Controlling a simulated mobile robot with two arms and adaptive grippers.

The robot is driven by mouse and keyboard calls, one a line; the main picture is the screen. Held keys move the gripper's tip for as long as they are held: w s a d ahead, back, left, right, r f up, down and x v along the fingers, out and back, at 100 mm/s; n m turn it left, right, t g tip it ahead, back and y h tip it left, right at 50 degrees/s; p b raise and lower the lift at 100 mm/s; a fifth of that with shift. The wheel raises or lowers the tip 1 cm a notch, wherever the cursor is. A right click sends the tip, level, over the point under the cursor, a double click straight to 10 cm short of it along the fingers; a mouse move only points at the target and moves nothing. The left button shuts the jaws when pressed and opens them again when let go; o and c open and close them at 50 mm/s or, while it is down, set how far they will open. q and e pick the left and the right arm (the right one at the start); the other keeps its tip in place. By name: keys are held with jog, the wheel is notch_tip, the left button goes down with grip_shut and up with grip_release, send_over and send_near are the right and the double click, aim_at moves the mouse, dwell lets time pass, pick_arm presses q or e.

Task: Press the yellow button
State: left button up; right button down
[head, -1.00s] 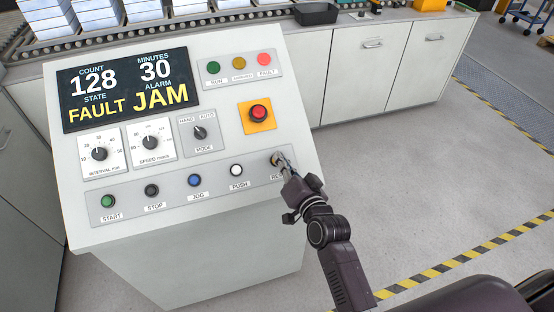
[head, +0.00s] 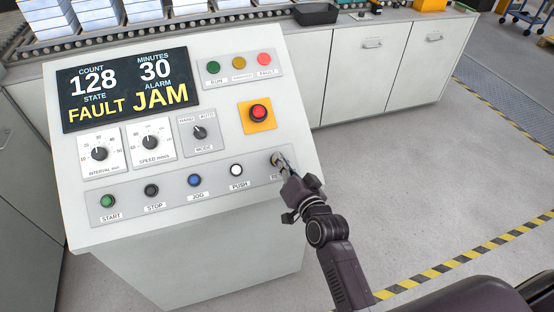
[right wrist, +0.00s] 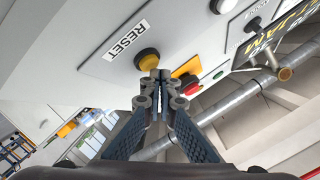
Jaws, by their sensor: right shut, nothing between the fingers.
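The yellow button (right wrist: 147,60) sits beside a label reading RESET on the sloped panel in the right wrist view. In the head view the yellow button (head: 275,159) is at the right end of the lower button row, partly hidden by my gripper. My right gripper (head: 283,163) is shut and empty, with its fingertips at the button. In the right wrist view the closed fingertips (right wrist: 160,78) overlap the button's lower right edge. I cannot tell whether they touch it. My left gripper is not in view.
The control panel (head: 220,205) also carries a white button (head: 236,170), a blue button (head: 194,180) and a red emergency button (head: 259,113) on a yellow plate. Its display (head: 128,88) reads FAULT and JAM.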

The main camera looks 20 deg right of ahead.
jog(key=shift+w+f+b, duration=0.3)
jog(key=shift+f, duration=0.2)
dwell(0.4)
jog(key=shift+r, duration=0.1)
jog(key=shift+s+r+p, duration=0.55)
jog(key=shift+r+p, duration=0.15)
jog(key=shift+p, duration=0.4)
jog(key=shift+s+r+p, duration=0.25)
jog(key=shift+r+p, duration=0.35)
jog(key=shift+p, duration=0.1)
jog(key=s+r+p, duration=0.2)
jog(key=r+p, duration=0.1)
jog(key=shift+s+p, duration=0.2)
jog(key=shift+p, duration=0.1)
jog(key=shift+f, duration=0.1)
